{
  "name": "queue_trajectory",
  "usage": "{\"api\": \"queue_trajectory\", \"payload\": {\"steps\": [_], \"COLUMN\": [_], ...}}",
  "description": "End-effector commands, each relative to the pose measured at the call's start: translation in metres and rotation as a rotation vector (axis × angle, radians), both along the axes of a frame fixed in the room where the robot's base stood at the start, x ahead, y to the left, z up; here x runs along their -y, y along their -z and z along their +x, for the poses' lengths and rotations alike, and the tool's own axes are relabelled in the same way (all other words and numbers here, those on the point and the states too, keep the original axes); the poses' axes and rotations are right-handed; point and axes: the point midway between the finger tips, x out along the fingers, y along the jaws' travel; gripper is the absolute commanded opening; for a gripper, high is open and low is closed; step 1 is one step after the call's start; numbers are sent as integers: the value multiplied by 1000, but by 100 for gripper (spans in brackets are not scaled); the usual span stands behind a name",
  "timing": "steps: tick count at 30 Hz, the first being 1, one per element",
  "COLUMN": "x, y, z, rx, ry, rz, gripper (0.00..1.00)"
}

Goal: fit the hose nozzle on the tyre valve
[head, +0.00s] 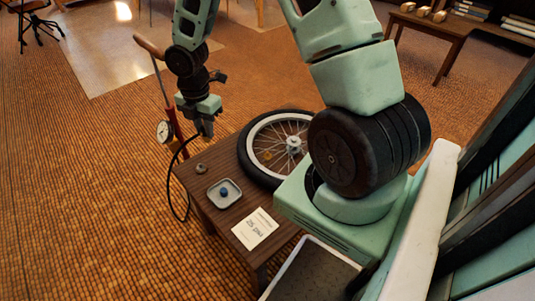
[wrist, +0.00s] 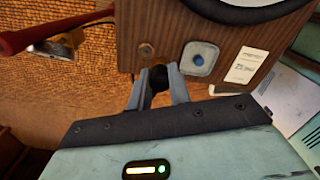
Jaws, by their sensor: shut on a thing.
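The black hose (head: 172,172) loops from below my gripper down beside the table. The spoked wheel with its black tyre (head: 246,152) lies flat on the table, partly hidden behind my arm. Part of the tyre shows at the top of the wrist view (wrist: 255,14). I cannot make out the valve.
A red floor pump (head: 172,115) with a round gauge (head: 164,131) stands left of the table (head: 212,208). On the table are a small round brownish piece (head: 201,168), a grey dish (head: 234,200) holding a blue piece (head: 224,192), and a white printed card (head: 255,229).

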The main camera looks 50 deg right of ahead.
Motion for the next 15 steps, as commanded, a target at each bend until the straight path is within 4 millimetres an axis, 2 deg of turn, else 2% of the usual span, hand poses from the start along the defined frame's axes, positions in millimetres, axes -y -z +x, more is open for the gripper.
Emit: {"api": "queue_trajectory", "payload": {"steps": [15], "x": [24], "y": [-2], "z": [-32], "rx": [0], "ry": [0], "rz": [0], "gripper": [0]}}
